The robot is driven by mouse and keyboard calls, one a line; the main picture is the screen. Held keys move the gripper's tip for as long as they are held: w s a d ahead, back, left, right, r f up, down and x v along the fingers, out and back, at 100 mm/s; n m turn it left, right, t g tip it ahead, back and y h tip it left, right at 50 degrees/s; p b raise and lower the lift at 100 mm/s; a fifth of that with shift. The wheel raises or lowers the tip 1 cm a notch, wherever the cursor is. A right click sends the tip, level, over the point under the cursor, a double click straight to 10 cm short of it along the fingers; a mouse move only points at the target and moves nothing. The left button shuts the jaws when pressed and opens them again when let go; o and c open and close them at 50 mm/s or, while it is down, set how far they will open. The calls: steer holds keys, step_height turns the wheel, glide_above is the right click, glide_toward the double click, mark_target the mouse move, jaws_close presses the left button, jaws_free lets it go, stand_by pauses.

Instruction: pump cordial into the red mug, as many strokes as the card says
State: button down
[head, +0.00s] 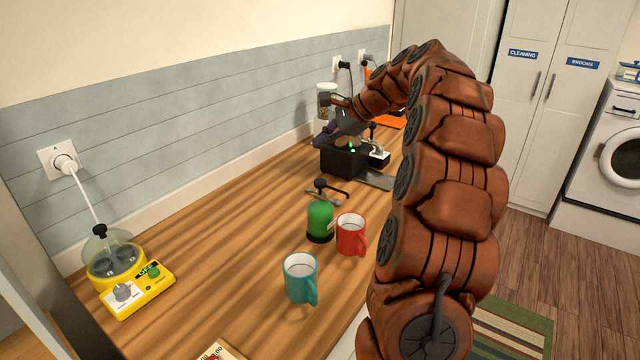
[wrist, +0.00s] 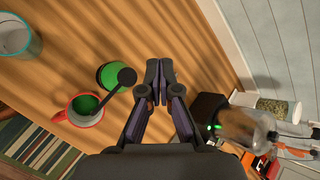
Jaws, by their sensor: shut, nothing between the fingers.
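The red mug (head: 350,236) stands upright on the wooden counter, and green shows inside it in the wrist view (wrist: 78,119). Beside it stands a green cordial bottle (head: 319,220) with a black pump head (head: 320,186); in the wrist view the pump head (wrist: 127,76) has its spout pointing to the mug. My gripper (wrist: 156,72) is shut and empty, to the side of the bottle in the wrist view. In the head view it is near the black machine, partly hidden by my arm. A card (head: 216,351) is cut off at the lower edge; I cannot read a number.
A teal mug (head: 300,280) stands near the red mug. A yellow device (head: 135,288) is plugged in at the left. A black machine (head: 343,161) with a green light and a jar (head: 326,98) stand farther back. Bare counter lies left of the bottle.

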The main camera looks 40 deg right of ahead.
steer(key=b, duration=0.5)
glide_above(317, 180)
steer(key=s, duration=0.1)
steer(key=f, duration=0.6)
steer(key=shift+s+d, duration=0.2)
steer(key=shift+d, duration=0.15)
steer(key=shift+f, duration=0.95)
steer(key=shift+f, duration=0.15)
steer(key=shift+f, duration=0.3)
steer(key=shift+f+b, duration=0.3)
steer(key=shift+f, duration=0.6)
stand_by(1.0)
steer(key=shift+r, duration=0.15)
steer(key=shift+r+p, duration=1.05)
steer(key=shift+r, duration=0.1)
steer(key=shift+r, duration=0.1)
steer(key=shift+r+p, duration=2)
steer(key=shift+r, duration=0.45)
